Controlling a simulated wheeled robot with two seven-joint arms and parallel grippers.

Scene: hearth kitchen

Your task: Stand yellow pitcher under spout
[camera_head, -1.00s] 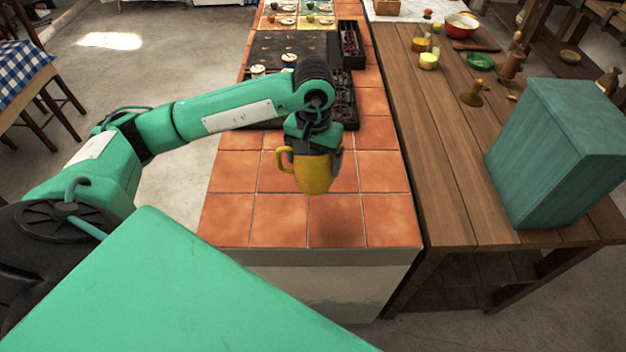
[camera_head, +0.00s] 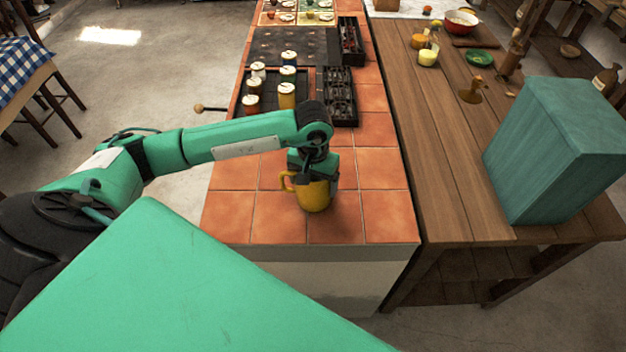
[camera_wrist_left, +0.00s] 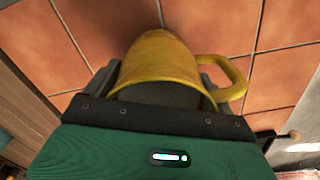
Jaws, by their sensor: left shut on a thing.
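The yellow pitcher (camera_head: 314,196) is upright at the near end of the tiled counter, its handle to the left. My left gripper (camera_head: 314,177) is shut on it from above. In the left wrist view the yellow pitcher (camera_wrist_left: 165,57) sits between the fingers of my left gripper (camera_wrist_left: 160,85), with its handle sticking out to the right. I cannot tell whether its base touches the tiles. No spout can be made out. My right gripper is not in view.
Several lidded canisters (camera_head: 287,95) stand on a dark tray farther back, beside a black rack (camera_head: 340,95). A teal box (camera_head: 555,150) stands on the wooden table (camera_head: 450,180) at right. Tiles around the pitcher are clear.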

